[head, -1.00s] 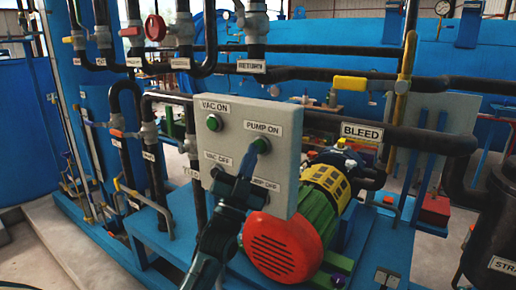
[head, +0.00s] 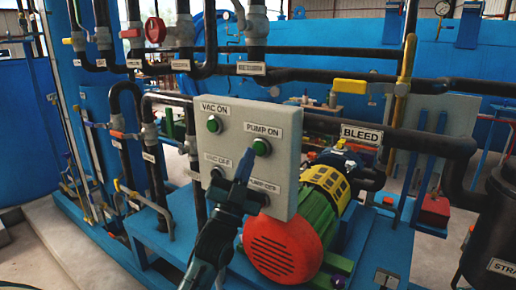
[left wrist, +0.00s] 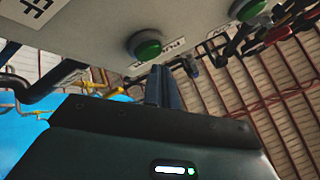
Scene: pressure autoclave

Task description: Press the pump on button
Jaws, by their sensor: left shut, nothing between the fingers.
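The grey control box (head: 286,150) carries a green button (head: 262,147) under its PUMP ON label (head: 263,131). My left gripper (head: 247,153) is shut and empty, its blue fingertips just left of and below that button, with a small gap showing. My right gripper is not in view.
The green VAC ON button (head: 214,124) is at the box's upper left. My gripper partly covers the lower buttons near the VAC OFF (head: 217,160) and PUMP OFF labels. The red-ended pump motor (head: 282,249) sits below, and black pipes run behind the box.

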